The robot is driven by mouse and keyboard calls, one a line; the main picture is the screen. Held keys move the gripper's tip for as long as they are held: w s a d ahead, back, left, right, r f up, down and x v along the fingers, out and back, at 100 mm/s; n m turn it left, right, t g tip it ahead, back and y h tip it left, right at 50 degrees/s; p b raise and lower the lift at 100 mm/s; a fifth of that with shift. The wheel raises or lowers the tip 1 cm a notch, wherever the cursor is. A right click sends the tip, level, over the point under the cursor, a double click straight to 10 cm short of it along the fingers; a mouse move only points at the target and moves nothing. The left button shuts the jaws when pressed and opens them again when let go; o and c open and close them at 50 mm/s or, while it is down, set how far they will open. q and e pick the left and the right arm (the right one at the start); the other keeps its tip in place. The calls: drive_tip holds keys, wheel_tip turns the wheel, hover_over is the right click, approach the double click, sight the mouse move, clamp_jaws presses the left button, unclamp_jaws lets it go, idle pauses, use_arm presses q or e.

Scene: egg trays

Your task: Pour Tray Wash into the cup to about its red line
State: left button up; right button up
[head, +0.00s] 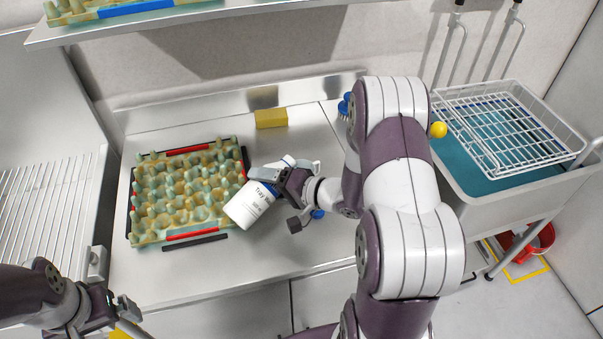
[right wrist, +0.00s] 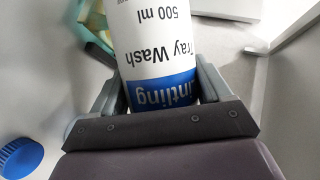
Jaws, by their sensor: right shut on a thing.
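The white Tray Wash bottle (head: 248,207) is tilted over the counter, its label text and blue band showing. It also shows in the right wrist view (right wrist: 158,40). My right gripper (head: 284,181) is shut on the bottle, with a finger on each side of it in the right wrist view (right wrist: 165,95). A small pale shape (head: 314,166) just behind my right gripper may be the cup; it is mostly hidden and no red line can be made out. My left gripper (head: 127,308) is low at the left front; its jaws are unclear.
A green and cream egg tray (head: 150,235) with red strips lies left of the bottle. A yellow block (head: 271,118) stands at the back. A blue cap (head: 318,214) lies right of the gripper. A sink with a wire rack (head: 515,130) is at right. The front counter is clear.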

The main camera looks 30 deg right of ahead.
drive_tip(key=shift+r+n+p, duration=0.3)
drive_tip(key=shift+n+p, duration=0.1)
drive_tip(key=shift+p, duration=0.2)
drive_tip(key=shift+w+d+f+h, duration=0.1)
drive_tip(key=shift+d+f+h, duration=0.1)
drive_tip(key=shift+f+h, duration=0.15)
drive_tip(key=shift+r, duration=0.1)
drive_tip(key=shift+n, duration=0.3)
idle(0.6)
